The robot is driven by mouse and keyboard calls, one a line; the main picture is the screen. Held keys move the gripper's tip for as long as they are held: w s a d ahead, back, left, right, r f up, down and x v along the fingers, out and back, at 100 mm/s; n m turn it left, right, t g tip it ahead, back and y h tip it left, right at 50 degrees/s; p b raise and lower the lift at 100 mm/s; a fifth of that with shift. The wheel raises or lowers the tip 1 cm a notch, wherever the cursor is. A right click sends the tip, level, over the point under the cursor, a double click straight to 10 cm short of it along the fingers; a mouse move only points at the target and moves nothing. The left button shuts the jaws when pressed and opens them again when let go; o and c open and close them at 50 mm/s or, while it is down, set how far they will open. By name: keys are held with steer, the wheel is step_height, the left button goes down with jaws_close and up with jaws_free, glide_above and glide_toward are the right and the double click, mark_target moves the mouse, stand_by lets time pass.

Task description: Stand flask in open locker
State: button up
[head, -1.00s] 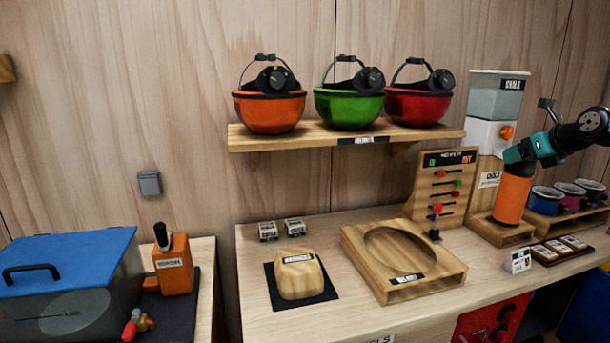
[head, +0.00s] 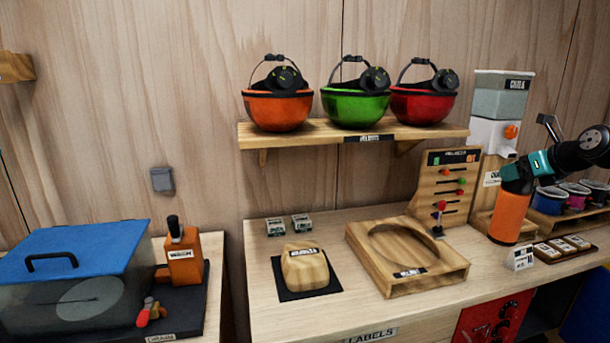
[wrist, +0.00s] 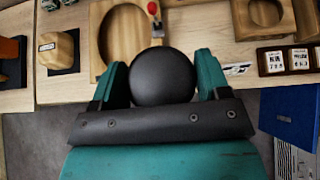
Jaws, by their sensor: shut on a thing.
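My gripper (head: 518,178) is at the right in the head view, shut on the orange flask (head: 509,217). The flask hangs upright below the teal jaws, in front of the chalk dispenser's wooden base. I cannot tell its height above the bench. In the wrist view, the flask's round black top (wrist: 162,77) sits between the two teal fingers, and its orange body is hidden. A red panel with round dials (head: 492,318) and a blue panel (head: 588,308) show below the bench at the lower right. I cannot tell whether either belongs to the open locker.
The bench holds a wooden tray with a round recess (head: 455,272), a wooden block on a black mat (head: 305,268), a peg board (head: 447,188) and several cups (head: 550,199). Helmets stand on a shelf (head: 290,131). A blue-lidded box (head: 75,248) is at the left.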

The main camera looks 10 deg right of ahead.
steer(key=s+a+f, duration=0.3)
steer(key=a+f, duration=0.3)
steer(key=a, duration=0.4)
steer(key=s+a+f+n+y, duration=0.1)
steer(key=s+a+f, duration=0.2)
steer(key=a+f, duration=0.4)
steer(key=s+a+f+n+y+b, duration=0.1)
steer(key=s+a+f, duration=0.3)
steer(key=a, duration=1)
step_height(320, 180, down, 3)
steer(key=shift+a+f, duration=0.2)
steer(key=shift+a, duration=0.1)
steer(key=shift+s, duration=0.1)
